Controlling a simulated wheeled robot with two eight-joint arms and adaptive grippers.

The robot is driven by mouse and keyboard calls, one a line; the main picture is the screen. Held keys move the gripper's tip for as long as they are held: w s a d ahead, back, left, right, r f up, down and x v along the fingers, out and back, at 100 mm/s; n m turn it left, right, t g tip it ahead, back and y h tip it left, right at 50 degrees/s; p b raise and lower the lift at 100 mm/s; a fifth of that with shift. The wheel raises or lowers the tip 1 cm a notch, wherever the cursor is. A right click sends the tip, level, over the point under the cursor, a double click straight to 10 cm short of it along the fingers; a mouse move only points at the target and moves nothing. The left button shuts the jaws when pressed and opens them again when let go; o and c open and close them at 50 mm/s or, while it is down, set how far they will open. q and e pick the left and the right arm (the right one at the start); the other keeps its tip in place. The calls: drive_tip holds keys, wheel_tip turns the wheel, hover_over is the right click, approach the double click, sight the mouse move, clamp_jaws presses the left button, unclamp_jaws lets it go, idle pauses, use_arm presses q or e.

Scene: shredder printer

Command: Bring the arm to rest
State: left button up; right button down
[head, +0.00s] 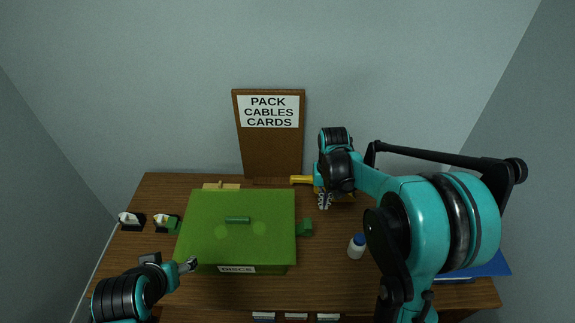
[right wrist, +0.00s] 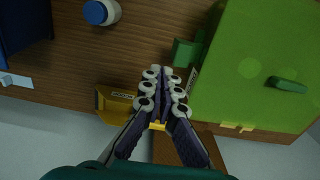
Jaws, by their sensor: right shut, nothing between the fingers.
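My right gripper (head: 324,201) hangs over the back of the brown table, right of the green box (head: 266,205). In the right wrist view the right gripper (right wrist: 166,76) is shut and empty, its fingers together above the table. My left gripper (head: 188,265) is at the lower left in the head view, near the front left corner of the green box. Its fingertips look small there, and I cannot tell whether they are open.
A white bottle with a blue cap (head: 356,246) stands right of the box. A yellow object (head: 301,180) lies at the back edge. A brown sign board (head: 270,150) stands behind. Small black-and-white holders (head: 131,221) sit at the left. A blue object (head: 492,265) is at the right.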

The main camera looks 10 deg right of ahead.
drive_tip(key=s+a+r+n+t+b, duration=0.1)
drive_tip(key=s+a+r+t+b, duration=0.1)
drive_tip(key=s, duration=0.6)
drive_tip(key=s+a+r+n+t+b, duration=0.1)
drive_tip(key=s+a+r+t+b, duration=0.1)
drive_tip(key=s, duration=0.6)
drive_tip(key=a+r+t, duration=0.1)
drive_tip(key=a+t, duration=0.1)
drive_tip(key=t, duration=0.1)
drive_tip(key=shift+a+n, duration=0.2)
drive_tip(key=shift+n, duration=0.1)
drive_tip(key=shift+w, duration=0.1)
